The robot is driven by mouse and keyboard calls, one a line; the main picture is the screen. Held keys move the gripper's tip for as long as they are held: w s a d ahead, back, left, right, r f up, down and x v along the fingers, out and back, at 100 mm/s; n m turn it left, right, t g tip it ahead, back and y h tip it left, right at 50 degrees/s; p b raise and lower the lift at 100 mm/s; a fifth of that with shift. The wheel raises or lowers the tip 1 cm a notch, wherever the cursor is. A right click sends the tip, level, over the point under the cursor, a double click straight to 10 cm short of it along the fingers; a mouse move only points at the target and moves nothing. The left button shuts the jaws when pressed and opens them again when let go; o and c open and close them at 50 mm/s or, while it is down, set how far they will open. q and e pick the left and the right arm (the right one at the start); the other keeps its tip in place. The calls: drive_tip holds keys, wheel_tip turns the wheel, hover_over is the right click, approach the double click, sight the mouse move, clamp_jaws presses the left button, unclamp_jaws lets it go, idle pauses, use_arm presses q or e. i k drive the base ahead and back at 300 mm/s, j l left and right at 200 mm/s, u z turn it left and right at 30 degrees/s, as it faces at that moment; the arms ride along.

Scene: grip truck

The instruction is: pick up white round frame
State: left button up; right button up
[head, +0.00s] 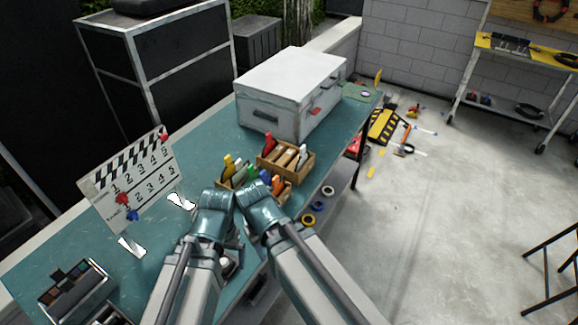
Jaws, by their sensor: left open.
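A small pale round thing (225,263) shows between my two forearms, low over the front part of the teal table. It is mostly hidden by my arms, and I cannot tell whether it is the white round frame. My left gripper (231,257) is open, partly hidden in the gap between the arms, close to this pale thing. I cannot tell whether they touch. My right arm reaches in beside the left one, and its gripper is hidden.
A clapperboard (132,183) stands at left on the teal table (70,246). Wooden boxes (294,173) of tools sit just beyond my arms. A white case (290,92) stands at the back. A dark tray (72,300) lies at lower left. Coloured tape rings (308,219) lie right of the table.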

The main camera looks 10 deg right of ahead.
sight(305, 154)
drive_tip(key=i+l+u, duration=0.2)
drive_tip(key=l, duration=0.3)
drive_tip(key=i+l+u, duration=0.2)
drive_tip(key=l, duration=0.25)
drive_tip(key=l+u, duration=0.25)
drive_tip(key=l, duration=0.25)
drive_tip(key=l+u, duration=0.2)
drive_tip(key=l, duration=0.35)
drive_tip(key=i, duration=0.05)
